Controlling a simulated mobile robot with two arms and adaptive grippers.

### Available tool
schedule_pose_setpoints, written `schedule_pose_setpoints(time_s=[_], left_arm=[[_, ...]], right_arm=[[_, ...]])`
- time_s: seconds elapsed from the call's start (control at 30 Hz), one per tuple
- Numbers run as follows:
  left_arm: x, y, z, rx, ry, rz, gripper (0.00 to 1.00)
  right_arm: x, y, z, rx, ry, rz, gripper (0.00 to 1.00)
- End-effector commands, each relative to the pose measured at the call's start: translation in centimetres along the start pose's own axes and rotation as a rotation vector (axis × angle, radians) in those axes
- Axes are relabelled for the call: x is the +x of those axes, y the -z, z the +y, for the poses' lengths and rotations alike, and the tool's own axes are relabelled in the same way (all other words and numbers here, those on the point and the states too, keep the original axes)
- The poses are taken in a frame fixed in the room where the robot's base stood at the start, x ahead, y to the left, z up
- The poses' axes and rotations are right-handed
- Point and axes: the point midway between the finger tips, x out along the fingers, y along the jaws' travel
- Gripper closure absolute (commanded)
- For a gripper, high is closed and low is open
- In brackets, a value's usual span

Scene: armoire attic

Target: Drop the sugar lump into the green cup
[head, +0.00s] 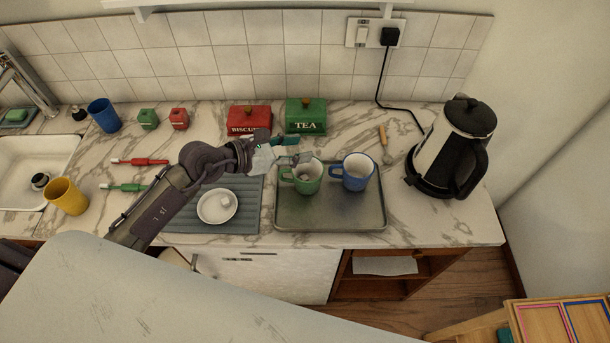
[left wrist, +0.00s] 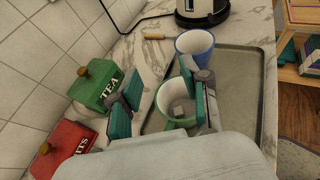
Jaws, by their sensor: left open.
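The green cup (head: 312,186) stands upright on a grey metal tray (head: 330,222), left of a blue cup (head: 357,173). My left gripper (head: 297,149) is open just above and behind the green cup. In the left wrist view, a pale sugar lump (left wrist: 177,110) lies inside the green cup (left wrist: 170,94), apart from the spread teal fingers. A white saucer (head: 205,209) on the blue-grey mat holds what looks like another small white lump (head: 225,201). My right gripper is not in view.
A green TEA box (head: 305,116) and a red BISCUITS box (head: 249,119) stand behind the gripper. A kettle (head: 452,150) stands at the right, with a wooden-handled utensil (head: 384,140) near it. A yellow cup (head: 66,197) is by the sink. The tray's front is clear.

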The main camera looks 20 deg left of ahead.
Motion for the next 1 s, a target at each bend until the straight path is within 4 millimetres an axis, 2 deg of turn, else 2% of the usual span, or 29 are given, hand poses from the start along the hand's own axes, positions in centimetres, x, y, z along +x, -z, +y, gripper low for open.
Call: schedule_pose_setpoints(time_s=[0.17,0.4,0.6,0.77,1.0], left_arm=[[-2.2,0.2,0.1,0.001,-0.002,0.004,0.53],[-7.4,0.3,0.0,0.000,-0.001,0.007,0.53],[-10.6,0.2,0.0,-0.002,0.000,0.004,0.53],[-11.7,0.1,0.0,-0.001,0.000,0.002,0.53],[-11.9,0.0,0.0,0.000,0.000,0.000,0.53]], right_arm=[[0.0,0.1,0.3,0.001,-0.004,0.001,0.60],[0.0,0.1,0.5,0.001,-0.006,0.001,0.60],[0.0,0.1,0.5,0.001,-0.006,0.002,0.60],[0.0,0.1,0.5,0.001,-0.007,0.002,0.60],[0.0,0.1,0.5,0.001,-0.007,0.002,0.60]])
